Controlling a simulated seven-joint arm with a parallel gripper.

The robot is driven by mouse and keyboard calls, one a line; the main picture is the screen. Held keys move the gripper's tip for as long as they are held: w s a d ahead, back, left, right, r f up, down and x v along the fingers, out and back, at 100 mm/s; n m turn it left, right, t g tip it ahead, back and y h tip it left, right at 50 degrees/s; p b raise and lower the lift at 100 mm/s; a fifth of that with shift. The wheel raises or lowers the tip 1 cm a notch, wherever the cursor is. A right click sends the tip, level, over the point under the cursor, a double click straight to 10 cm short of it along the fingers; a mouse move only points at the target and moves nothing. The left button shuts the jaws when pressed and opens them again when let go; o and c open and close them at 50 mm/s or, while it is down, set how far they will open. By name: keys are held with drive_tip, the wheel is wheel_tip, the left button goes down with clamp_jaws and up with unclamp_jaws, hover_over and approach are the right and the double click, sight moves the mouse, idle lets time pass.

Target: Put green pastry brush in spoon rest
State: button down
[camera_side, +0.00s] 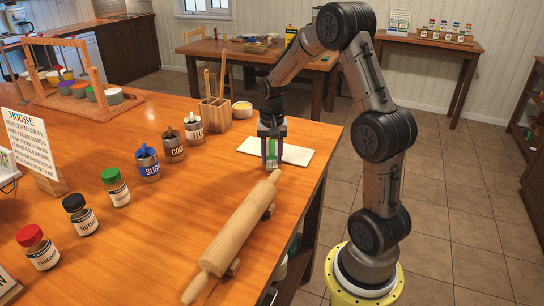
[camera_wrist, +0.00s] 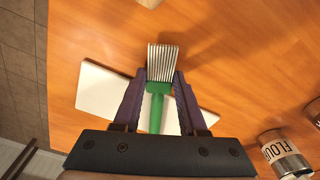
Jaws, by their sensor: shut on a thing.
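The green pastry brush (camera_side: 271,148) is held upright in the side view, with its pale bristles pointing down. In the wrist view the green brush (camera_wrist: 156,110) lies between the fingers, its bristles reaching past the tips. My gripper (camera_side: 271,158) is shut on it; its fingers also show in the wrist view (camera_wrist: 160,80). The brush is over or just in front of a flat white slab (camera_side: 296,154), also in the wrist view (camera_wrist: 103,92). I cannot tell if the bristles touch anything. No thing is clearly recognisable as the spoon rest; the slab may be it.
A rolling pin (camera_side: 238,222) lies just in front of my gripper. A wooden utensil holder (camera_side: 214,115), a small bowl (camera_side: 242,109) and labelled tins, including flour (camera_wrist: 285,152), stand to the left. Spice jars (camera_side: 115,188) are nearer. The table's right edge is close to the slab.

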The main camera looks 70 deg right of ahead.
drive_tip(key=shift+f, duration=0.15)
drive_tip(key=shift+c, duration=2.3)
unclamp_jaws()
wheel_tip(320, 180, up, 12)
drive_tip(key=s+a+r+n+t, duration=0.1)
drive_tip(key=s+a+r+n, duration=0.2)
drive_tip(key=a, duration=0.4)
drive_tip(key=s+a+r+n+t, duration=0.2)
drive_tip(key=s+a+n, duration=0.15)
drive_tip(key=a, duration=0.45)
drive_tip(key=s+a+f+n+t, duration=0.2)
drive_tip(key=s+a+n, duration=0.5)
drive_tip(key=s+a, duration=0.1)
drive_tip(key=shift+s+f+y, duration=0.25)
drive_tip(key=shift+s+y, duration=0.15)
drive_tip(key=shift+s, duration=0.3)
drive_tip(key=shift+a, duration=0.1)
